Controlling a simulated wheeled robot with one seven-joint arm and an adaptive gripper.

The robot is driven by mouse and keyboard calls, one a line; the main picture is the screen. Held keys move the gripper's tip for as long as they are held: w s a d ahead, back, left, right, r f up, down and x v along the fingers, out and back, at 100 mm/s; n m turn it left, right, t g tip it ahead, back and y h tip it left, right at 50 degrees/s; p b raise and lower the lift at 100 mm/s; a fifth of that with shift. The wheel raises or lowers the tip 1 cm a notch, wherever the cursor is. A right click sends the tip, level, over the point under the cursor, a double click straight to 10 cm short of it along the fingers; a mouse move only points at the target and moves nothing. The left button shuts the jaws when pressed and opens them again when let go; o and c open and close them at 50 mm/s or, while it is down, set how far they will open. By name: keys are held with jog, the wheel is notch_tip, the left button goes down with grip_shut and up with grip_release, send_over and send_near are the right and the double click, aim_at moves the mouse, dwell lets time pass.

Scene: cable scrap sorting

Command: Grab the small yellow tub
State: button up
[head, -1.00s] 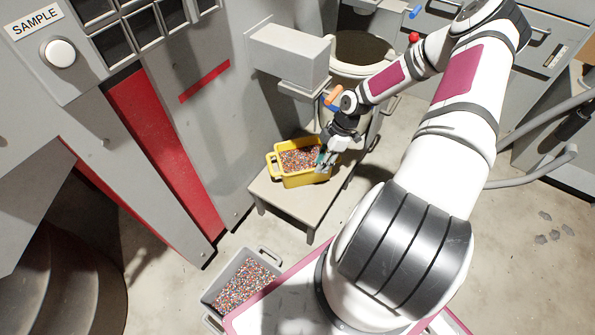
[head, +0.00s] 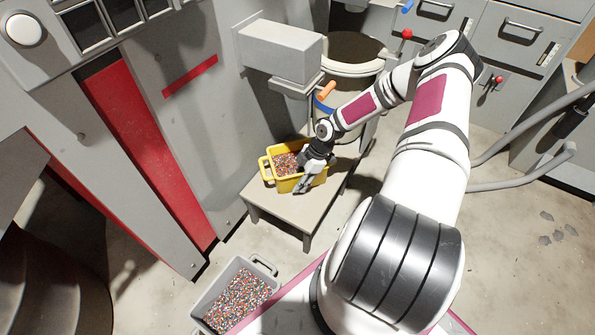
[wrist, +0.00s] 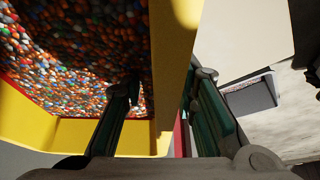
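The small yellow tub (head: 291,184) stands upright on a low grey stool and is filled with mixed coloured granules. My gripper (head: 303,180) is at its right side, pointing down. In the wrist view the tub wall (wrist: 162,50) runs between my gripper's fingers (wrist: 165,92). The left finger is inside over the granules and the right finger is outside. The fingers are spread, with a gap visible beside the left finger; contact on the right is unclear. Part of the tub's right side is hidden by the gripper in the head view.
The stool (head: 292,212) has bare room in front of the tub. A grey tub of granules (head: 262,262) is at the bottom. A grey box-shaped machine part (head: 280,52) overhangs behind the stool, beside a large round vessel (head: 352,70). A red-striped cabinet stands left.

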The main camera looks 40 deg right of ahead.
grip_shut()
jog(key=shift+w+r, duration=0.1)
jog(key=shift+r, duration=0.1)
dwell(0.3)
